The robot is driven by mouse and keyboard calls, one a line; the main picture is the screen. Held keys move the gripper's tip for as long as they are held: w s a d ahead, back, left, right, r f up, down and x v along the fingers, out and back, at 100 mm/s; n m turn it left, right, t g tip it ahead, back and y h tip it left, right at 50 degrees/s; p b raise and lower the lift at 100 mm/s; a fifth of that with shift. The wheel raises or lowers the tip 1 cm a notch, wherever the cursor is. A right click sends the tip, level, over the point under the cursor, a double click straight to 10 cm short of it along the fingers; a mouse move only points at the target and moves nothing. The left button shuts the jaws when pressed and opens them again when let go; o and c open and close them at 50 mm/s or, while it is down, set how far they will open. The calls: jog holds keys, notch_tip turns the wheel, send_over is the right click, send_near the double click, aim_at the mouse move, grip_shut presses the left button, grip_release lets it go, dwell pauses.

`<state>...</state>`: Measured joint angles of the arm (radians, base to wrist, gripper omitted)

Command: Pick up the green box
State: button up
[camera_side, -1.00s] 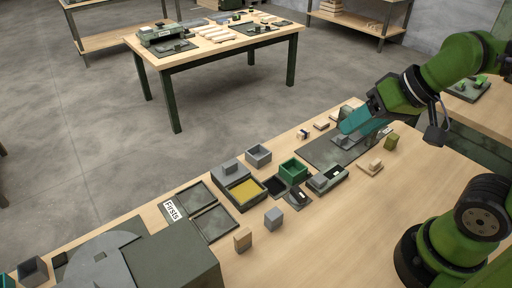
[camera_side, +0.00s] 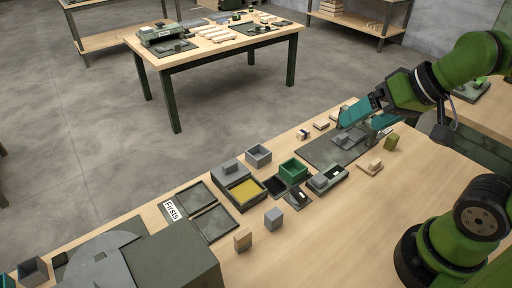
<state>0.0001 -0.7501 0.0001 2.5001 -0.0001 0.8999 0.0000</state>
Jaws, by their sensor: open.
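An open-topped green box (camera_side: 293,171) stands on the table, right of the tray with yellow contents. A smaller olive-green block (camera_side: 391,142) stands near the right end of the work area. My gripper (camera_side: 362,124) has teal fingers that are spread apart, with nothing between them. It is above the dark mat at the back right, up and right of the green box and clear of it. The olive-green block is just below and right of my gripper in the picture.
Grey parts lie on the dark mat (camera_side: 318,152). A grey holder (camera_side: 328,180) sits right beside the green box. A grey cube (camera_side: 273,218) and a wooden block (camera_side: 243,239) stand in front. The table's front right is clear.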

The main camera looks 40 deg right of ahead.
jog(key=n+g+h, duration=0.2)
jog(key=n+g, duration=0.2)
jog(key=g, duration=0.3)
send_over(294, 163)
jog(key=s+a, duration=0.2)
notch_tip(294, 163, down, 6)
notch_tip(294, 163, down, 16)
jog(key=shift+a+f, duration=0.15)
jog(key=shift+f, duration=0.05)
jog(key=c, duration=1.2)
jog(key=shift+r, duration=0.15)
